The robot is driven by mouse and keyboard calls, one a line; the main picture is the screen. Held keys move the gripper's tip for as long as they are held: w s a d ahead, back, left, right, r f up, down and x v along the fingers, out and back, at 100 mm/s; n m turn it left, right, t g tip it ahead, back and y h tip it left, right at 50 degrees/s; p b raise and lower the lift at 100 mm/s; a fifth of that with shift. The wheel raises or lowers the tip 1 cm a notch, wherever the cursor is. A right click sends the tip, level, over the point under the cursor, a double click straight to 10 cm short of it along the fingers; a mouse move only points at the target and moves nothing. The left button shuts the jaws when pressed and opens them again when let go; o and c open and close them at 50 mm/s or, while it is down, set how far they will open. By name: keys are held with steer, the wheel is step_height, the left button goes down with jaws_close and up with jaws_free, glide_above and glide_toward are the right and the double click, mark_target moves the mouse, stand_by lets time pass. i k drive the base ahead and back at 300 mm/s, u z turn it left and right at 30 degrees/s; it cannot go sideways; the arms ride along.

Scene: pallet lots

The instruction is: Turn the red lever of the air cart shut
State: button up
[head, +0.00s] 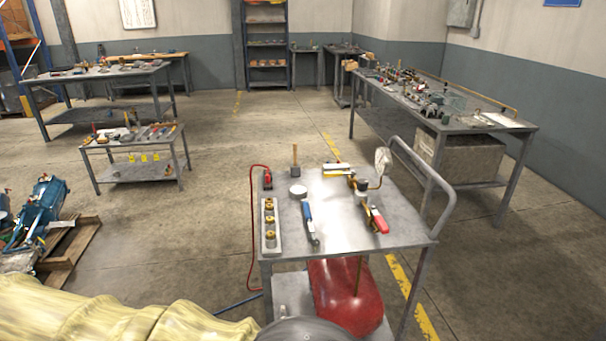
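The air cart (340,243) is a grey metal cart with a tube push handle (428,180) on its right side. The red lever (379,220) lies at the right part of the cart's top, beside brass valve fittings (363,185). It slants down to the right in the picture. A red tank (345,297) sits on the lower shelf. My gripper is not in view, so its state and its distance from the lever are hidden.
The cart top also holds a blue-handled tool (309,222), a white roll (298,190) and a grey strip of brass fittings (270,228). A red hose (251,220) hangs at its left. A long workbench (500,130) stands right; open floor (215,215) lies left.

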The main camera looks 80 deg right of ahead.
mark_target(380, 222)
steer(key=z, duration=1.85)
steer(key=k, duration=0.45)
steer(key=z, duration=0.05)
